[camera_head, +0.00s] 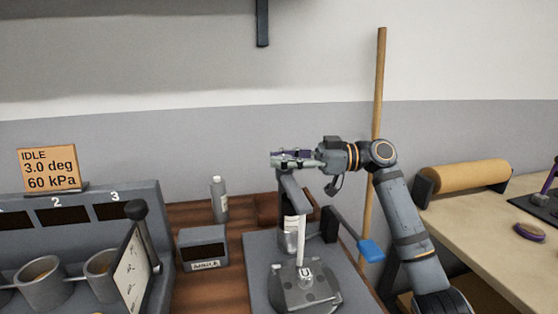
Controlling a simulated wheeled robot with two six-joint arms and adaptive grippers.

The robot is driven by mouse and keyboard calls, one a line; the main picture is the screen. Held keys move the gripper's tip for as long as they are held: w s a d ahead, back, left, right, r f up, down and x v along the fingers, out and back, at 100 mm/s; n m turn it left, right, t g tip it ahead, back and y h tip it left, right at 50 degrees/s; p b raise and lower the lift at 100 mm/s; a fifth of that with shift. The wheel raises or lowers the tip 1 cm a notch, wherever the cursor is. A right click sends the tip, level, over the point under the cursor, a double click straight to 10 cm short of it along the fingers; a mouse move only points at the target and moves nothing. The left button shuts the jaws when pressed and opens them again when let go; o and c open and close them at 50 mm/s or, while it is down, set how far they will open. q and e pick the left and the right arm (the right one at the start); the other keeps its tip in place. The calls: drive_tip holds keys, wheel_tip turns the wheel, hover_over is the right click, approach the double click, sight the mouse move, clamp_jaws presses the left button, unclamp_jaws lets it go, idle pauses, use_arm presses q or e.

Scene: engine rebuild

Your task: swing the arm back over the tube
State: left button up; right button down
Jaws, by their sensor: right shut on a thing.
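A grey fixture (305,289) stands on the grey mat, with a U mark on its front. A thin white tube (301,236) rises upright from it. A grey angled arm (292,186) shows above and behind the tube, its top just under my right gripper. My right gripper (291,159) reaches in from the right, lies roughly level and is shut at the arm's upper end; the fingers hide most of the contact. A lever with a blue handle (370,250) sticks out to the right of the fixture. My left gripper is not in view.
A grey bottle (219,200) and a small labelled box (202,247) stand left of the mat (262,262). A panel with metal cups (41,283) fills the left. A wooden pole (378,90) stands behind my right arm. A brown roll (468,177) lies on the right bench.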

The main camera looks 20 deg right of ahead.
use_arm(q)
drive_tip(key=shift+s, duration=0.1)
use_arm(e)
drive_tip(key=c, duration=1.4)
unclamp_jaws()
drive_tip(key=shift+d, duration=0.1)
drive_tip(key=o, duration=0.5)
drive_tip(key=shift+d, duration=0.3)
drive_tip(key=shift+c, duration=0.2)
drive_tip(key=shift+a, duration=0.2)
drive_tip(key=shift+d, duration=0.2)
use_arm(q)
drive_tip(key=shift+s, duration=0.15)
use_arm(e)
drive_tip(key=v, duration=1.1)
drive_tip(key=shift+s+d, duration=0.2)
drive_tip(key=shift+d, duration=0.1)
